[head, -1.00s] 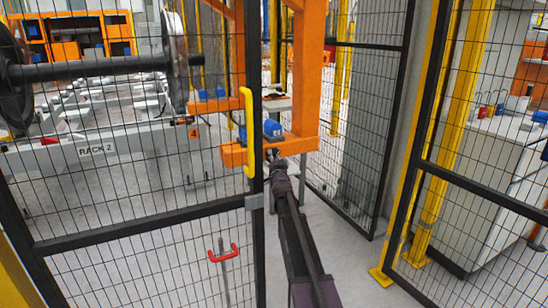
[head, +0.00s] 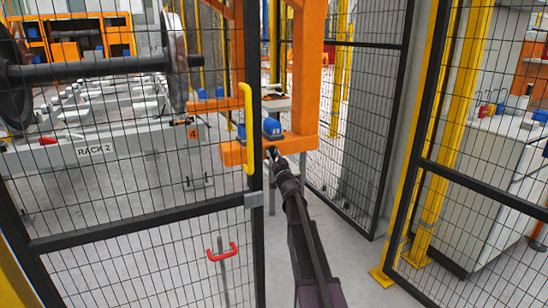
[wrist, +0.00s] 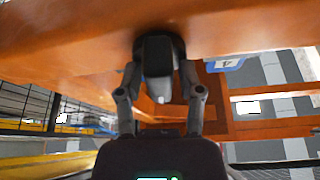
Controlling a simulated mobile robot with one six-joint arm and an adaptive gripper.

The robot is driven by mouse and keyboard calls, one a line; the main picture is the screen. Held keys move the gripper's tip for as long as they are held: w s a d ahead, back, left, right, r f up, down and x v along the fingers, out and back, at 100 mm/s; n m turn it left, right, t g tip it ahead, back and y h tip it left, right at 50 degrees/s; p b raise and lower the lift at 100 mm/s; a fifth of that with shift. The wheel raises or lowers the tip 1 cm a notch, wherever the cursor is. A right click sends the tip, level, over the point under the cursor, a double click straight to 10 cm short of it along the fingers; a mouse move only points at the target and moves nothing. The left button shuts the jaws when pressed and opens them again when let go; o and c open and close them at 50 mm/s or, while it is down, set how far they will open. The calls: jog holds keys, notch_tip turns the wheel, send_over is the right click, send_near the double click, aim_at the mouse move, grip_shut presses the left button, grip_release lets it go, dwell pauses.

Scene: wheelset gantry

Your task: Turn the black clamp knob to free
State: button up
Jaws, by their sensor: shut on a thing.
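The black clamp knob (wrist: 157,52) is at the top middle of the wrist view, against the underside of an orange beam. Its lower end has a small light tip. My gripper (wrist: 159,78) has one finger on each side of the knob and is shut on it. In the head view my gripper (head: 272,155) is at the lower face of the orange beam (head: 300,143), and the knob is too small there to make out. I cannot tell the knob's turn position.
A mesh gate with a yellow handle (head: 247,130) stands left of my arm. An open mesh panel (head: 365,130) stands to the right. A blue block (head: 272,127) sits on the beam. A wheelset (head: 95,66) lies behind the mesh near Rack 2.

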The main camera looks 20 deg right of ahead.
jog(key=n+y, duration=0.1)
jog(key=n, duration=0.2)
jog(key=n+y, duration=0.2)
jog(key=n, duration=0.1)
jog(key=n+y, duration=0.2)
jog(key=n, duration=0.1)
jog(key=shift+w+d+r+n+g+p, duration=0.1)
jog(key=shift+w+r+n+g+p, duration=0.1)
jog(key=shift+n+g+p, duration=0.15)
jog(key=n+y, duration=0.1)
jog(key=n, duration=0.1)
jog(key=n+g+y+p, duration=0.1)
jog(key=n, duration=0.2)
jog(key=shift+f+n+g, duration=0.1)
jog(key=shift+n+g, duration=0.15)
jog(key=shift+n, duration=0.1)
jog(key=shift+f, duration=0.1)
jog(key=o, duration=0.9)
jog(key=shift+s, duration=0.1)
jog(key=shift+c, duration=0.2)
jog(key=shift+n, duration=0.3)
jog(key=shift+s, duration=0.2)
